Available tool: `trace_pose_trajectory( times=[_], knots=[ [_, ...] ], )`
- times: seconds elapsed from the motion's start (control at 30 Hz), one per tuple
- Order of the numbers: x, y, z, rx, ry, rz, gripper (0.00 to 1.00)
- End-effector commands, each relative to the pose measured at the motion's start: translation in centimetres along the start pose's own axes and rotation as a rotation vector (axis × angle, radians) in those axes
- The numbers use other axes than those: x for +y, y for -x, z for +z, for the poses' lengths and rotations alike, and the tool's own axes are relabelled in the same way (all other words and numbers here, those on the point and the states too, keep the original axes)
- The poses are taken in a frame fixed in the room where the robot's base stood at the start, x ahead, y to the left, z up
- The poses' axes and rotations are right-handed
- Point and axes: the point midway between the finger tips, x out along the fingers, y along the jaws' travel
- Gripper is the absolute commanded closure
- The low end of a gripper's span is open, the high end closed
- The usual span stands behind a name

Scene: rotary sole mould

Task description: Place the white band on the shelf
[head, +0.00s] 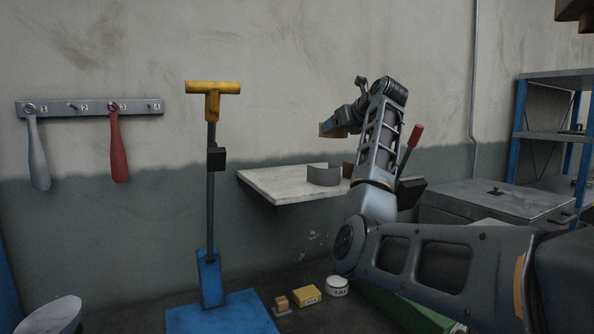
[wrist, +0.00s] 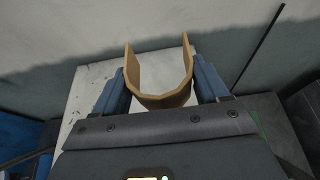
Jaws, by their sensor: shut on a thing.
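My gripper (head: 340,123) is up at the wall, above the pale wall shelf (head: 270,186). In the wrist view its two blue fingers (wrist: 160,82) are shut on a tan, U-shaped band (wrist: 162,100), whose open side points away from me. The held band also shows small in the head view (head: 327,130), clear of the shelf. On the shelf stands a grey curved band (head: 323,175), upright. A brown band (head: 348,170) stands to its right, partly hidden by my arm. I see no clearly white band. The shelf also shows below the held band (wrist: 85,85).
A blue boot-press-like stand with a yellow T-handle (head: 212,100) is left of the shelf. A red-tipped lever (head: 415,135) and a grey cabinet (head: 495,205) are to the right. A hook rail (head: 90,108) hangs left. The shelf's left part is bare.

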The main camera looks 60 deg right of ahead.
Motion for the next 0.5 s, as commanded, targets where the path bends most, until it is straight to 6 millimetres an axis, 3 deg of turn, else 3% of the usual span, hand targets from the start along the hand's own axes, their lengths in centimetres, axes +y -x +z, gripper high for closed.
trace_pose_trajectory(
  times=[0.5],
  knots=[
    [8.3, -7.1, -3.3, 0.002, 0.002, 0.002, 0.6]
  ],
)
